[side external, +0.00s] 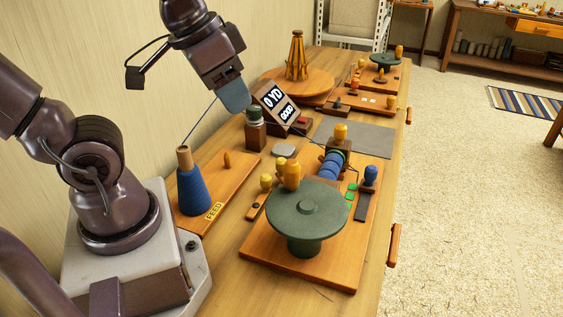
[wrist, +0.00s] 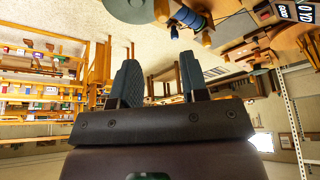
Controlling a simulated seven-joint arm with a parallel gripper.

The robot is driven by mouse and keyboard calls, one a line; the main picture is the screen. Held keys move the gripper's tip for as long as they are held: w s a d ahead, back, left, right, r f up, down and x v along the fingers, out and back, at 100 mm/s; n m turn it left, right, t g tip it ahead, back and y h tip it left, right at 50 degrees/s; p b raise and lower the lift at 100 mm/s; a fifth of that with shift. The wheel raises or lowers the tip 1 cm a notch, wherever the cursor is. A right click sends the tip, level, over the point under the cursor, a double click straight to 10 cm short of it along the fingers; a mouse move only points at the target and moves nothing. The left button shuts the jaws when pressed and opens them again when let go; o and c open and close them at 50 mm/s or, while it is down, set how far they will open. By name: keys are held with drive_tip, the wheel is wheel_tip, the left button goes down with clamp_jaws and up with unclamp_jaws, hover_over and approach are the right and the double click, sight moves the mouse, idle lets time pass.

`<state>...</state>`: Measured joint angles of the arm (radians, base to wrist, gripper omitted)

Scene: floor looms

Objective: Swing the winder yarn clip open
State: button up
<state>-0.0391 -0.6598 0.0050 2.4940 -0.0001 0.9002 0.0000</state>
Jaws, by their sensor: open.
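The winder is a wooden board (side external: 270,252) with a green round disc (side external: 310,212) and an upright yellow knob on it. Blue rollers (side external: 331,164) sit behind the disc, with dark yarn running to them. A blue-knobbed dark lever (side external: 363,204) lies at the board's right; I cannot tell for sure which part is the yarn clip. My gripper (side external: 236,98) is in the air, left of and above the winder, near the display, touching nothing. In the wrist view my gripper (wrist: 158,80) is open and empty, with the disc (wrist: 128,9) and rollers (wrist: 190,18) at the top.
A blue yarn cone (side external: 194,190) stands on the FEED board (side external: 236,187), its yarn rising past my gripper. A display (side external: 277,103) reads "0 YD GOOD". A wooden turntable (side external: 300,90) and a second small board (side external: 375,78) stand behind. A grey mat (side external: 366,138) is bare.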

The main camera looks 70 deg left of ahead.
drive_tip(key=w+a+f+n+g, duration=0.4)
drive_tip(key=w+a+f+n, duration=0.3)
drive_tip(key=w+a+f, duration=0.1)
drive_tip(key=n, duration=1.2)
hover_over(282, 159)
wheel_tip(282, 159, down, 10)
drive_tip(key=r, duration=0.1)
drive_tip(key=shift+g, duration=0.3)
wheel_tip(282, 159, down, 13)
drive_tip(key=shift+r, duration=0.1)
clamp_jaws()
